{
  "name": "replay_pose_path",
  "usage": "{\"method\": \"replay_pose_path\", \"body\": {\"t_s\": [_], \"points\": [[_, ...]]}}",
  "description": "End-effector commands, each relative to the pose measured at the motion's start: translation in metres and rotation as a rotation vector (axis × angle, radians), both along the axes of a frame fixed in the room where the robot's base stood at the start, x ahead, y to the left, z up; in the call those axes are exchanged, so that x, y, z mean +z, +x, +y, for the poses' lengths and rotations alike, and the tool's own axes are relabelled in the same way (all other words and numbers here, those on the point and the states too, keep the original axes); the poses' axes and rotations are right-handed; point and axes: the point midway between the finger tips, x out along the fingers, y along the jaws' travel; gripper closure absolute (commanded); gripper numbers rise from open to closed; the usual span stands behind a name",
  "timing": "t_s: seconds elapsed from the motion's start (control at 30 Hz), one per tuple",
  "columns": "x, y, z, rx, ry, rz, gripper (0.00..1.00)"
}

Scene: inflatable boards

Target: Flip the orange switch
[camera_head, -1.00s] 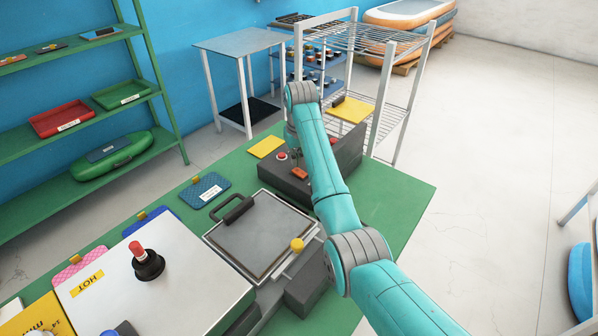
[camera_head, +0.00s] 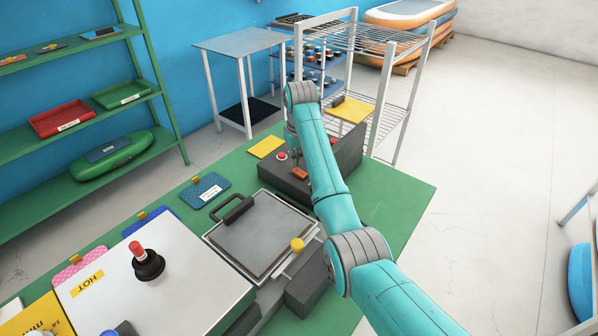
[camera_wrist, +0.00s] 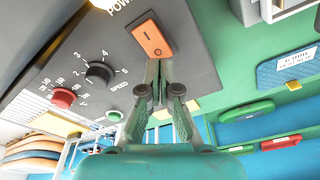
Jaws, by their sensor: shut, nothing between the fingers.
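The orange switch (camera_wrist: 152,39) is a rocker on a dark grey control box, below the partly cut-off label "POW" in the wrist view. It also shows in the head view (camera_head: 300,173) on the control box (camera_head: 318,178), just left of my arm. My gripper (camera_wrist: 159,66) is shut and empty. Its fingertips are at the switch's lower end in the wrist view; I cannot tell whether they touch it. In the head view my arm mostly hides the gripper.
A flat press with a black handle (camera_head: 234,209) stands beside the box on the green table (camera_head: 398,195). A wire rack (camera_head: 398,100) stands behind. The table's right part is clear.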

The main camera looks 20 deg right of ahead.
Motion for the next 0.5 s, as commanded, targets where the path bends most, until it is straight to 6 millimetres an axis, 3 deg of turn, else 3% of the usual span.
{"method": "replay_pose_path", "body": {"t_s": [0.5], "points": [[-0.0061, 0.0, 0.0, 0.0, 0.0, 0.0, 1.0]]}}
